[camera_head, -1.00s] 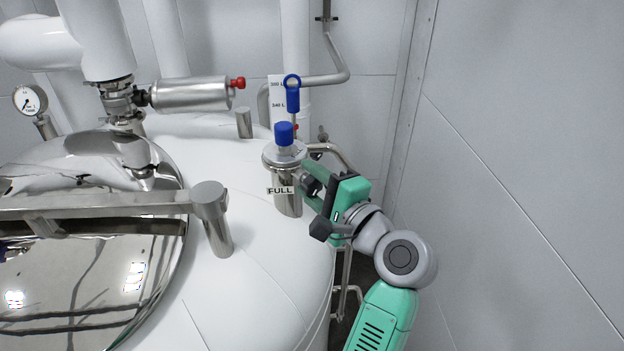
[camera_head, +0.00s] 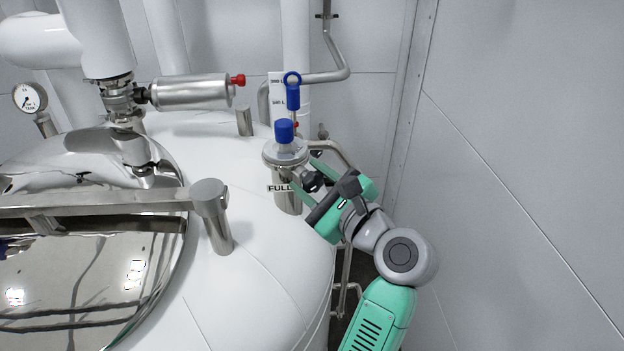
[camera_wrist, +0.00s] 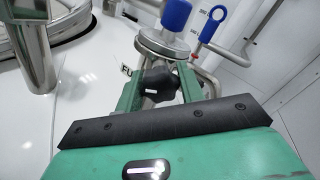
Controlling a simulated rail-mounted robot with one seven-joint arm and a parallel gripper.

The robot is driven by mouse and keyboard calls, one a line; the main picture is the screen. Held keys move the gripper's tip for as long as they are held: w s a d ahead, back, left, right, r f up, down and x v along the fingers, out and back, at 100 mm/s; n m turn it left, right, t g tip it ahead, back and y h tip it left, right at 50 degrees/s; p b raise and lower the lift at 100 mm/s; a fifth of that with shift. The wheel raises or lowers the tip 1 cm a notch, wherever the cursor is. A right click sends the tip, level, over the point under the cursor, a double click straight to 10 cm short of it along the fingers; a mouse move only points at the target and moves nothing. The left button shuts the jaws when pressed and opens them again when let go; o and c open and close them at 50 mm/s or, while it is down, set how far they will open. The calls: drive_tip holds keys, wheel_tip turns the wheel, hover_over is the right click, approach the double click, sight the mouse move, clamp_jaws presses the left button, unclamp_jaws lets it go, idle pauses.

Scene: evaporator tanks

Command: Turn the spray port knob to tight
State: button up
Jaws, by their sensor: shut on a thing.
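The spray port (camera_head: 287,200) is a steel cylinder with a flanged top and a blue cap (camera_head: 284,131), standing on the white tank and marked FULL. Its black knob (camera_wrist: 160,84) sits on the side facing my arm. My gripper (camera_wrist: 158,78) is shut on the knob, with one green finger on each side of it in the wrist view. In the head view my gripper (camera_head: 306,183) reaches the port from the lower right and is rolled at a slant; its fingers partly hide the knob. A white mark shows on the knob's face in the wrist view.
A steel post (camera_head: 213,215) and the shiny tank lid (camera_head: 90,280) are to the left. The grey wall (camera_head: 520,180) is on the right, with free room before it.

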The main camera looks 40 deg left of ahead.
drive_tip(key=shift+m, duration=0.3)
idle(0.4)
drive_tip(key=o, duration=1)
drive_tip(key=shift+d, duration=0.1)
drive_tip(key=d, duration=0.2)
drive_tip(key=d+b, duration=0.1)
drive_tip(key=d, duration=0.2)
drive_tip(key=s+d+b, duration=0.1)
drive_tip(key=d, duration=0.1)
drive_tip(key=shift+d, duration=0.3)
